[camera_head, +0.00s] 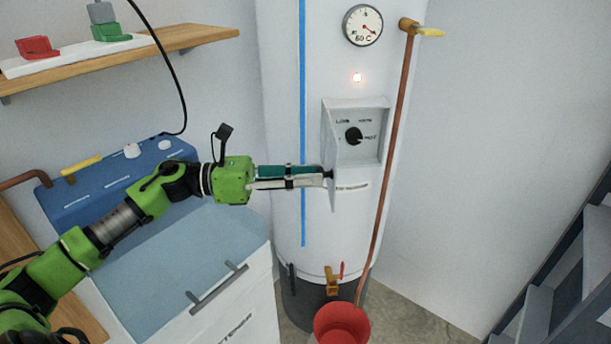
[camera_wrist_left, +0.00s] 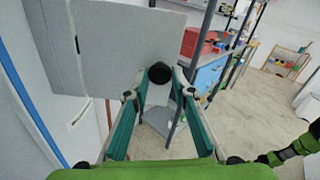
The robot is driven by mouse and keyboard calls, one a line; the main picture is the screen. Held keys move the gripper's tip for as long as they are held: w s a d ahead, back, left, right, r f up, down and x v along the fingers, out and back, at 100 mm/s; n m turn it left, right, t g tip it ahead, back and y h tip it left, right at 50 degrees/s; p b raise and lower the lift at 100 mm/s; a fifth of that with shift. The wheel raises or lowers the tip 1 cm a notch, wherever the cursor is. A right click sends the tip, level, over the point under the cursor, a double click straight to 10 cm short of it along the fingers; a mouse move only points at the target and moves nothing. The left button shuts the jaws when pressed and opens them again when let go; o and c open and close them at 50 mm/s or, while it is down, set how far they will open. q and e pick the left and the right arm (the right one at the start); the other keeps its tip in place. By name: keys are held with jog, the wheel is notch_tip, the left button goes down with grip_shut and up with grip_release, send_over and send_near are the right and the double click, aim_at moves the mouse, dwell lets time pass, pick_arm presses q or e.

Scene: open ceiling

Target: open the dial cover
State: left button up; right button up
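The dial cover (camera_head: 328,165) is a pale flat panel at the left side of the dial box on the white tank. It stands swung out, seen nearly edge-on, and the black dial (camera_head: 353,136) is exposed. In the left wrist view the cover (camera_wrist_left: 115,45) fills the upper left, with a round black knob (camera_wrist_left: 160,73) on it. My left gripper (camera_head: 328,175) is at the cover; the left wrist view shows its fingertips (camera_wrist_left: 160,88) closed in on both sides of the knob, apparently holding it. My right gripper is not in view.
A copper pipe (camera_head: 389,150) runs down the tank right of the dial box to a red bucket (camera_head: 342,323). A wooden shelf (camera_head: 150,43) is at upper left, and grey stairs (camera_head: 565,290) are at right.

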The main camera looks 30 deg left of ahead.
pick_arm(q)
jog(key=o, duration=0.4)
jog(key=shift+w, duration=0.1)
jog(key=shift+c, duration=0.2)
jog(key=shift+r, duration=0.15)
notch_tip(320, 180, up, 10)
dwell(0.4)
